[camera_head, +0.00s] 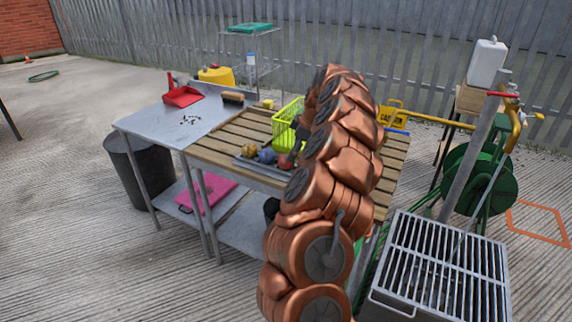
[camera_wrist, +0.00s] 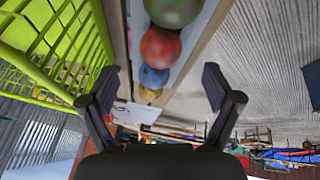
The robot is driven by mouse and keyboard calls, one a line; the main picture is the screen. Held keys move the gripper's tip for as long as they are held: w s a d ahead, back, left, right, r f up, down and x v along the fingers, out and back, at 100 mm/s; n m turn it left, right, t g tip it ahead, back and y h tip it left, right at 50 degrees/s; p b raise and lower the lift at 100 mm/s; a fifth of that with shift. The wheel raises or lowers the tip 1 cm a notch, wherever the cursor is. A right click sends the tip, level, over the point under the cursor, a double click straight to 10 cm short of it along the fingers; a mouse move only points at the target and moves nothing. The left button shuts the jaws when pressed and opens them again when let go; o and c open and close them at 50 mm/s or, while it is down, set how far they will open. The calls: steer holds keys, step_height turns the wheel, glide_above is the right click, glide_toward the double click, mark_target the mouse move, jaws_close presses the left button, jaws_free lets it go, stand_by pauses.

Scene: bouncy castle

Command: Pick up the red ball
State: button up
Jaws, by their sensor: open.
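The red ball (camera_wrist: 160,48) lies in a row of balls on a narrow grey tray (camera_head: 246,164), between a green ball (camera_wrist: 173,10) and a blue ball (camera_wrist: 153,77). In the head view the red ball (camera_head: 285,162) is at the tray's right end, partly hidden by my arm. A yellow ball (camera_wrist: 150,93) is beyond the blue one. My gripper (camera_wrist: 160,82) is open and empty, with its two black fingers spread. The red ball appears between and above the fingertips in the wrist view, apart from them. In the head view the gripper is mostly hidden by my copper arm.
A lime green basket (camera_head: 284,128) stands on the slatted table (camera_head: 226,143), close beside my gripper. A metal table (camera_head: 150,124) to the left holds a red dustpan (camera_head: 183,97) and a brush (camera_head: 232,97). A metal grate (camera_head: 440,262) and a green hose reel (camera_head: 482,180) are at right.

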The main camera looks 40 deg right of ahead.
mark_target(286, 162)
steer(key=shift+w+a+p+x, duration=0.1)
steer(key=shift+p+x, duration=0.15)
steer(key=shift+x, duration=1.4)
steer(key=shift+w+a+p+x, duration=0.15)
steer(key=shift+p+x, duration=0.1)
steer(key=shift+x, duration=1.45)
steer(key=shift+r, duration=0.15)
steer(key=shift+c, duration=0.2)
steer(key=c, duration=0.9)
